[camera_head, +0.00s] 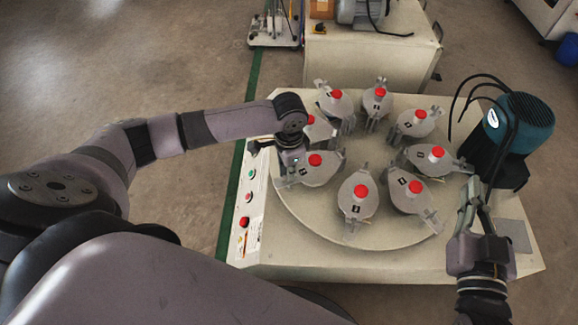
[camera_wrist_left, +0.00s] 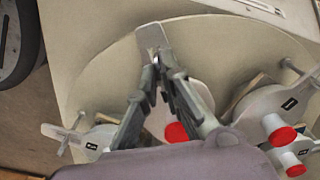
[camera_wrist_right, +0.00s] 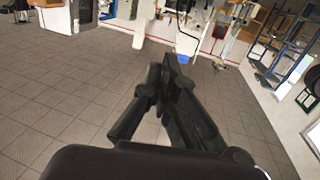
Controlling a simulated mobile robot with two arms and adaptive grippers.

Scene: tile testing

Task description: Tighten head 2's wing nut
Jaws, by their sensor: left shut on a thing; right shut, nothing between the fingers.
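Several grey heads with red caps stand in a ring on a round plate (camera_head: 300,226). Their number labels are too small to read surely, so I cannot tell which is head 2. My left gripper (camera_head: 291,163) is at the ring's left side, at the outer part of a head that my wrist partly hides. In the left wrist view, my left gripper (camera_wrist_left: 158,80) is shut on a small part, seemingly the wing nut, between that head's red cap (camera_wrist_left: 176,132) and outer tab (camera_wrist_left: 151,38). The nut itself is hidden. My right gripper (camera_head: 473,188) is shut and empty, right of the ring.
A dark green motor (camera_head: 524,122) with black cables stands at the table's back right, close to my right gripper. A button panel (camera_head: 248,205) runs along the left edge. Neighbouring heads (camera_head: 359,195) stand close together. The table's front strip (camera_head: 340,262) is clear.

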